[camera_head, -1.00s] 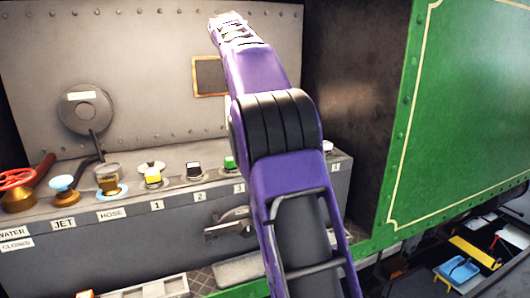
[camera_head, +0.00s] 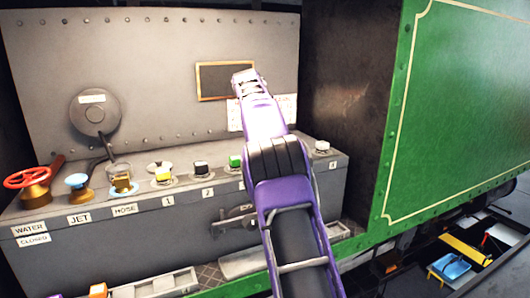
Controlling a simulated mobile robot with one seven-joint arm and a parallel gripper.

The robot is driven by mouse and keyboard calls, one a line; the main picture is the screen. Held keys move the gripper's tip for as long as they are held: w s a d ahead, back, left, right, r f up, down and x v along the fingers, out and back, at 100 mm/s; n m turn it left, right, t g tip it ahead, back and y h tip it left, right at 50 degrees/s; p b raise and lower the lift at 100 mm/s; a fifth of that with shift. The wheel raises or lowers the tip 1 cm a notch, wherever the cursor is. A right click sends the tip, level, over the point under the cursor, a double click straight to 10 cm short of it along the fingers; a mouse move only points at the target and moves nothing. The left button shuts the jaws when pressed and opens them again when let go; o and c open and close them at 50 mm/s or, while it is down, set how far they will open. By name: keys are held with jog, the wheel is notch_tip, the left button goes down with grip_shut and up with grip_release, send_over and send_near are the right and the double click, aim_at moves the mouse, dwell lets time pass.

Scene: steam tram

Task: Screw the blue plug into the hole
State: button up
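A light-blue knob-like cap on a brass base (camera_head: 77,182) stands above the JET label on the grey console (camera_head: 150,226). A blue object (camera_head: 452,267) also lies in the dark tray at lower right; I cannot tell which of these, if either, is the blue plug. Yellow (camera_head: 163,175), black-topped (camera_head: 201,168) and green (camera_head: 235,161) pieces stand in a row along the console top. No clearly empty hole shows, and my arm covers part of the row.
A red wheel valve (camera_head: 27,178) and a brass fitting (camera_head: 122,183) stand at left on the console. A white-topped piece (camera_head: 322,148) stands at the right end. The green tram side (camera_head: 460,110) bounds the right. A dark tray (camera_head: 475,283) holds yellow and white items.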

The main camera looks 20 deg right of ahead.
jog(key=shift+d+f, duration=0.1)
jog(key=shift+f, duration=0.05)
grip_shut()
dwell(0.4)
jog(key=shift+w+m+g, duration=0.15)
jog(key=shift+m+g, duration=0.15)
jog(key=shift+m, duration=0.7)
jog(key=shift+m, duration=0.3)
jog(key=shift+o, duration=0.7)
grip_release()
